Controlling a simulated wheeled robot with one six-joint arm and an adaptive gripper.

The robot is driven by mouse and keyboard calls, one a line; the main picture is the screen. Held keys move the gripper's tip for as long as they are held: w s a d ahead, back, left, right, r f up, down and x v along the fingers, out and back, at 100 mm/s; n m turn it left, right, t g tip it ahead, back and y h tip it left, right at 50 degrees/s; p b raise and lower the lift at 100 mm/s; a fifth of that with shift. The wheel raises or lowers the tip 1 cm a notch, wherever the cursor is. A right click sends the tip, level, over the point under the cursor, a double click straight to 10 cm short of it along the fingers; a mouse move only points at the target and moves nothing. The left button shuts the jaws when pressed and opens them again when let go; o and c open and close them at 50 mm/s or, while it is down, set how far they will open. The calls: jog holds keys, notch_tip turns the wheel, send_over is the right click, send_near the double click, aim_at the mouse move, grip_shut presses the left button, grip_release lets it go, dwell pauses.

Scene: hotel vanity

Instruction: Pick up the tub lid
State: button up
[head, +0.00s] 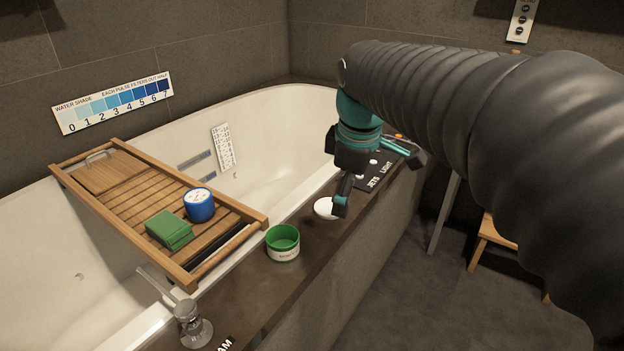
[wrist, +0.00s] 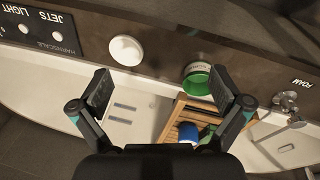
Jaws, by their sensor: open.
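A white round lid (head: 325,208) lies on the dark ledge along the tub's near side. It also shows in the wrist view (wrist: 126,50), left of an open green tub (head: 283,242) with a white label, which shows there too (wrist: 197,78). My gripper (head: 378,183) is open and empty over the ledge. In the head view one finger overlaps the lid's right edge; whether it touches cannot be told. In the wrist view the lid is beyond the fingertips (wrist: 163,88), toward the left finger, not between them.
A wooden bath tray (head: 115,205) spans the bathtub, holding a blue round container (head: 199,205) and a green block (head: 169,230). A black control panel (head: 378,170) lies on the ledge near my gripper. A tap (head: 190,325) stands at the near end. Ledge between lid and panel looks clear.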

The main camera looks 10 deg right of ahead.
jog(key=w+r+n+g+p, duration=0.25)
jog(key=w+n, duration=0.55)
jog(key=w, duration=0.4)
jog(key=b, duration=0.1)
send_over(329, 207)
jog(key=shift+n, duration=0.3)
jog(key=f, duration=0.9)
jog(key=shift+d, duration=0.2)
jog(key=shift+w+a+f+b, duration=0.1)
jog(key=shift+f+b, duration=0.25)
jog(key=shift+f, duration=0.95)
jog(key=shift+a+f+b, duration=0.1)
jog(key=shift+f+b, duration=0.2)
jog(key=shift+f, duration=0.95)
jog(key=shift+f, duration=0.25)
jog(key=c, duration=0.7)
